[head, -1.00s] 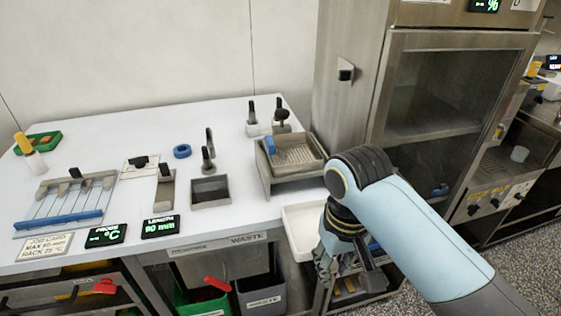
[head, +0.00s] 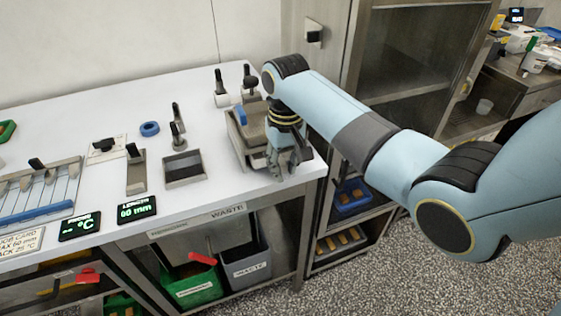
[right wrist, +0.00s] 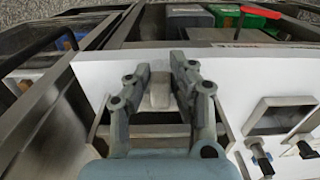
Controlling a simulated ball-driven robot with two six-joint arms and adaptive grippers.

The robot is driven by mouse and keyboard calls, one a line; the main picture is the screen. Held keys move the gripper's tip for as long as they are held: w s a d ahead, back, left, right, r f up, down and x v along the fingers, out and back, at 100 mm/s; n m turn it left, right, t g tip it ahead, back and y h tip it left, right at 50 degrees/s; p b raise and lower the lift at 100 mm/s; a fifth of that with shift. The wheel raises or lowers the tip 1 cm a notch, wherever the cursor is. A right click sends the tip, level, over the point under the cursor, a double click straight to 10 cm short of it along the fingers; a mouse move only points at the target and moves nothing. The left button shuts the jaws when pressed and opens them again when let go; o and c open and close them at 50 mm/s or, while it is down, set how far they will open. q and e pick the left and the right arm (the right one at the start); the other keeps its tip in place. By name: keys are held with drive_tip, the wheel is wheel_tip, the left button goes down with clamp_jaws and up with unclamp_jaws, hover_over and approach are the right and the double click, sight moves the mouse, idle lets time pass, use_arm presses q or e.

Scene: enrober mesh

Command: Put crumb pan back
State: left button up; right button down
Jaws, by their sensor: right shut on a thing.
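The metal mesh unit (head: 236,152) stands at the right end of the white table, partly hidden behind my right gripper. My right gripper (head: 281,172) points down at the unit's front right side, by the table edge. In the right wrist view the gripper (right wrist: 160,78) is shut on a pale grey tab, which I take for the handle of the crumb pan (right wrist: 159,95). The rest of the pan cannot be made out; the unit's dark opening and frame lie just behind the fingers. My left gripper is not in view.
A small square metal tray (head: 184,168) and a blue ring (head: 149,128) lie left of the unit. Green (head: 196,288) and grey (head: 246,262) bins stand under the table. A tall cabinet (head: 400,60) is behind right. The floor at front right is clear.

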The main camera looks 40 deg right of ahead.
sight(281, 158)
drive_tip(key=w, duration=0.1)
drive_tip(key=w+f, duration=0.1)
drive_tip(key=shift+w+d+f, duration=0.2)
drive_tip(key=shift+w+d, duration=0.2)
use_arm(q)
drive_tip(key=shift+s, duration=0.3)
use_arm(e)
drive_tip(key=shift+s, duration=0.1)
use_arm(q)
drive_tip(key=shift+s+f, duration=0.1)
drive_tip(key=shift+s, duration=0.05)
use_arm(e)
drive_tip(key=shift+f, duration=0.15)
drive_tip(key=c, duration=1.2)
unclamp_jaws()
drive_tip(key=shift+o, duration=0.2)
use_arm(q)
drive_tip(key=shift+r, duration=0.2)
use_arm(e)
wheel_tip(281, 158, up, 12)
